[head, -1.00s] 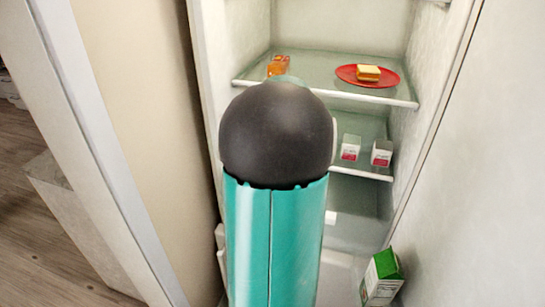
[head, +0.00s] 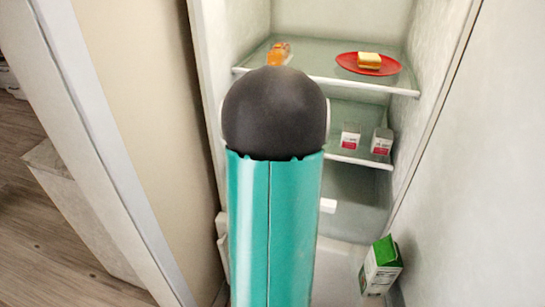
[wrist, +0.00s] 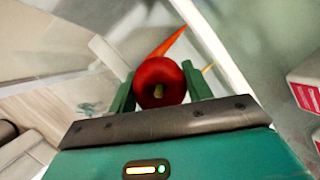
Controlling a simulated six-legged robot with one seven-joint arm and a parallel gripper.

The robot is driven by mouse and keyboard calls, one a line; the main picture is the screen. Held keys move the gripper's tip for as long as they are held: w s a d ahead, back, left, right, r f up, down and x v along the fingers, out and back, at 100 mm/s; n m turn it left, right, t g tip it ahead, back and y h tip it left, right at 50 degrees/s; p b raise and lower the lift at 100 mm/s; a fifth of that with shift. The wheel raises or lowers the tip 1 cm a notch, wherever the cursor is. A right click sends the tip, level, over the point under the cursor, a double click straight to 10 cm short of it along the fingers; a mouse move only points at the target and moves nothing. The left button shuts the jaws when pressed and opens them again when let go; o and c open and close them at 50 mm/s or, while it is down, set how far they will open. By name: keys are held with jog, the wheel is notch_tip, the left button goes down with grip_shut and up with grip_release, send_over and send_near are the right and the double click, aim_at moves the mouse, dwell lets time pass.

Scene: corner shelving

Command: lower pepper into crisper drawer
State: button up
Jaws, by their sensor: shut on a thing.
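The red pepper (wrist: 159,82) is between the two green fingers of my gripper (wrist: 159,88) in the wrist view, its greenish stem facing the camera. The fingers are shut on it. In the head view my arm hides both gripper and pepper. A pale white panel (head: 342,252), which looks like part of the crisper drawer, shows low in the fridge beside my arm. The drawer's inside is hidden there. I cannot tell how high the pepper is over the drawer.
A red plate (head: 345,62) with a yellow-topped item (head: 369,61) and an orange item (head: 279,53) are on the upper shelf. Two small cartons (head: 350,136) stand on the shelf below. A green-and-white carton (head: 381,266) is at lower right. A tapered orange-red thing (wrist: 167,42) lies beyond the pepper.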

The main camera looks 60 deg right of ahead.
jog(key=shift+f, duration=4.65)
jog(key=shift+f, duration=1.5)
jog(key=o, duration=1)
jog(key=shift+r, duration=0.1)
jog(key=r, duration=3)
jog(key=shift+s+a, duration=0.3)
jog(key=shift+s, duration=0.05)
